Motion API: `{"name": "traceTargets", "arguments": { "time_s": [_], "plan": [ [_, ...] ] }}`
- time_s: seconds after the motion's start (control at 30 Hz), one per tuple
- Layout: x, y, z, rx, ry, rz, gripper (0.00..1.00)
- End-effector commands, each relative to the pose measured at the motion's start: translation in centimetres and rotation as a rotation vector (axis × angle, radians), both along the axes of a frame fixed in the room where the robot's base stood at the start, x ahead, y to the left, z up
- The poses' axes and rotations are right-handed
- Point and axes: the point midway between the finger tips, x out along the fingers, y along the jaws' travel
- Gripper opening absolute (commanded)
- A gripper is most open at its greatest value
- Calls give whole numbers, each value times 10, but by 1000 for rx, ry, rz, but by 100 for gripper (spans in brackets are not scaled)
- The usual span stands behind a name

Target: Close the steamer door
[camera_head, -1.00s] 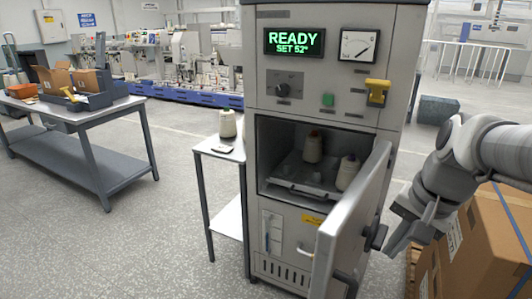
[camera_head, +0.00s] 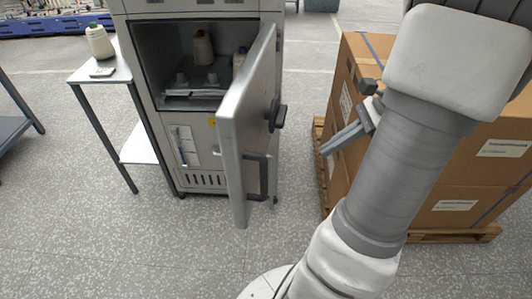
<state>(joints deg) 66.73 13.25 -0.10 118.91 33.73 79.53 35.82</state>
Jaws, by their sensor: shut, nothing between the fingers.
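The steamer (camera_head: 203,160) is a grey metal cabinet at the upper left of centre. Its door (camera_head: 247,112) stands wide open, swung out towards me from the cabinet's right side. On the door's outer face are a black latch knob (camera_head: 276,115) and a dark bar handle (camera_head: 263,177). Inside the chamber are a tray (camera_head: 192,94) and two cream bobbins, one standing further back (camera_head: 203,48) and one partly hidden by the door (camera_head: 239,62). My gripper (camera_head: 324,149) is shut and empty, to the right of the door and apart from it, its fingers pointing left.
Stacked cardboard boxes (camera_head: 457,170) on a wooden pallet (camera_head: 455,236) stand at the right, close to my arm. A small side table (camera_head: 90,72) with a cone of thread (camera_head: 99,42) stands left of the steamer. The floor in front of the door is clear.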

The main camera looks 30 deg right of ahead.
Motion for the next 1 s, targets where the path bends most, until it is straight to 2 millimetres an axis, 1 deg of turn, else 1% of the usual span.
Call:
{"name": "traceTargets", "arguments": {
  "time_s": [0.13,0.27,0.7,0.83,1.0],
  "plan": [
    [-2,-2,-3,32,-2,-36,0],
    [3,6,-13,35,-3,-35,0],
    [34,60,-78,33,-1,-32,0],
    [45,77,-74,29,-2,-31,0],
    [52,89,-73,29,-3,-34,0]
  ]
}}
